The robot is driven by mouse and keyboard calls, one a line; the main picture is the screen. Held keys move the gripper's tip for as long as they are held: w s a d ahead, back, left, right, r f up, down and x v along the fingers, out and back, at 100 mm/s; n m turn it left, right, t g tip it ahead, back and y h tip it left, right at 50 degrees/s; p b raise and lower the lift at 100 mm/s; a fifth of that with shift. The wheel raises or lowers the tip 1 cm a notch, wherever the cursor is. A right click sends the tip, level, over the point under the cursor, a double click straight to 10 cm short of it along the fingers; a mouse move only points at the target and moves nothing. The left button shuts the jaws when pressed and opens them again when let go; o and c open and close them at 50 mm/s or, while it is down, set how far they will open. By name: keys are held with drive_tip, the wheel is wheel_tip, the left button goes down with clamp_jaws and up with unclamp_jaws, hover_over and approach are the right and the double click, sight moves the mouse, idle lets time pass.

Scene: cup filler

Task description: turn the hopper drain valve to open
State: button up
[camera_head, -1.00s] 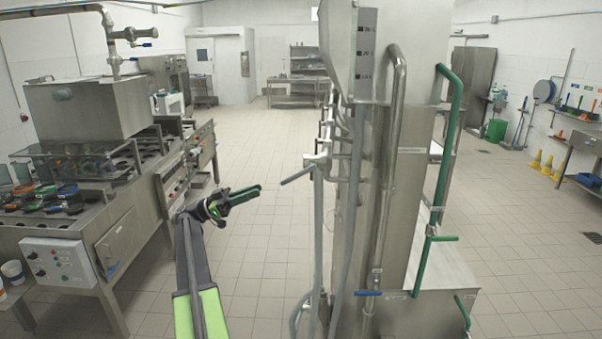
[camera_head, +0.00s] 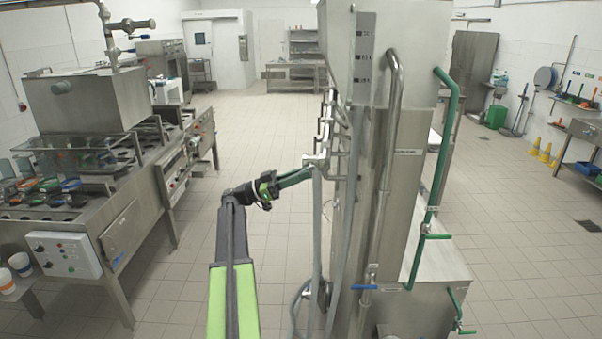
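A steel machine (camera_head: 406,175) with pipes and several valves stands right of centre. A pale valve (camera_head: 315,160) sits on its left side, on a grey pipe. Its grey lever is mostly hidden behind my gripper. My gripper (camera_head: 307,174) has green fingers and reaches right, with its tips at or very near this valve. I cannot tell whether they touch the lever or how far apart they are. A blue-handled valve (camera_head: 365,287) is low on the machine's front. Green-handled valves (camera_head: 437,237) are on its right. The labels are too small to read, so I cannot tell which is the hopper drain valve.
A steel filling station (camera_head: 95,92) with a control box (camera_head: 62,254) stands at the left. White cups (camera_head: 20,264) are at the lower left. A loose hose (camera_head: 299,300) hangs low by the machine. The tiled floor between the two machines is clear.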

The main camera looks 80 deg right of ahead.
clamp_jaws()
idle(1.4)
